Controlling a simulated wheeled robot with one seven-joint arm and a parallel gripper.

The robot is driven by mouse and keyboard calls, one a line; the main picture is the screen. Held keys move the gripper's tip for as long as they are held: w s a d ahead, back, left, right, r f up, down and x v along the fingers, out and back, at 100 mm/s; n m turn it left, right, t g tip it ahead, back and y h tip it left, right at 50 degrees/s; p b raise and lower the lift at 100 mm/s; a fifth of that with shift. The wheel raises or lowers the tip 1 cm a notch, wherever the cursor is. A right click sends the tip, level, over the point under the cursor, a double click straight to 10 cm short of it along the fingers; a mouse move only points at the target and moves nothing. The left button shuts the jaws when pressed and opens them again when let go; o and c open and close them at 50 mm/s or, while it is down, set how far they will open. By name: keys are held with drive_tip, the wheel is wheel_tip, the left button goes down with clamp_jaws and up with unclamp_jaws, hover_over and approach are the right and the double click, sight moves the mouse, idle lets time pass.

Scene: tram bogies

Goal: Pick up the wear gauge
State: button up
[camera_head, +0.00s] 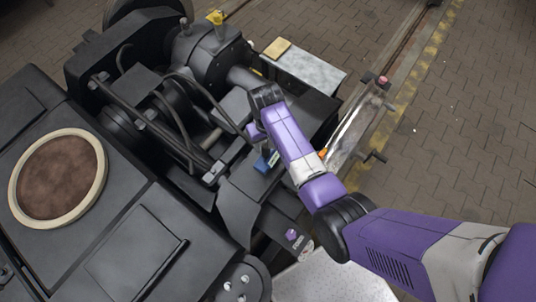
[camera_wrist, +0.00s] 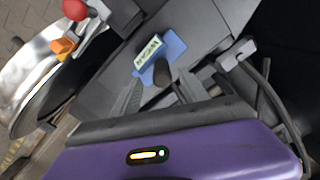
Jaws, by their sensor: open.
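A blue piece (camera_head: 262,165) with a pale lettered label, which looks like the wear gauge, lies on a dark grey surface of the bogie. It also shows in the wrist view (camera_wrist: 173,45), with a dark rounded handle or knob pointing toward my gripper. My gripper (camera_wrist: 158,91) is open, with one finger on each side of the dark knob's near end. I cannot tell whether either finger touches it. In the head view my wrist stands just above and beside the blue piece, and hides part of the area around it.
A grey block with a cable (camera_wrist: 237,54) sits to the right of the gauge in the wrist view. A red ball (camera_wrist: 75,10) and an orange piece (camera_wrist: 63,46) are at upper left. A tan block (camera_head: 277,47) lies on a pale box top. Black hoses (camera_head: 185,125) run left of my arm.

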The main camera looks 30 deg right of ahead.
drive_tip(key=shift+s+a+f, duration=0.1)
drive_tip(key=shift+a+f, duration=0.1)
drive_tip(key=shift+f, duration=1.6)
clamp_jaws()
